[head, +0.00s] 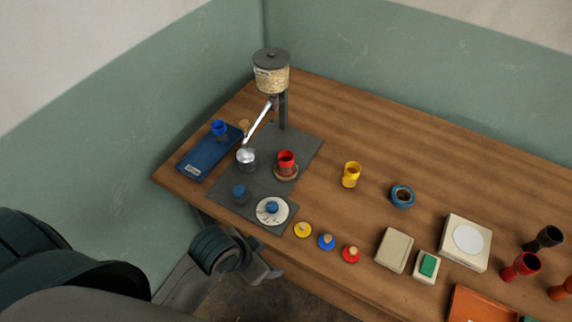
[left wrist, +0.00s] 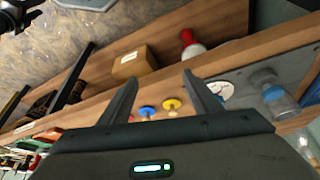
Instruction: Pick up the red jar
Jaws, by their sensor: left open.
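My left gripper (head: 268,272) is low by the table's front edge, in front of the mat and well apart from the red jar. In the left wrist view the two fingers of my left gripper (left wrist: 160,77) are spread with nothing between them. I cannot make out the red jar in that view. My right gripper is not in view.
A dispenser (head: 271,75) with a chute over a metal cup (head: 246,159) stands behind. A blue tray (head: 207,156) is left, a yellow jar (head: 351,175) right.

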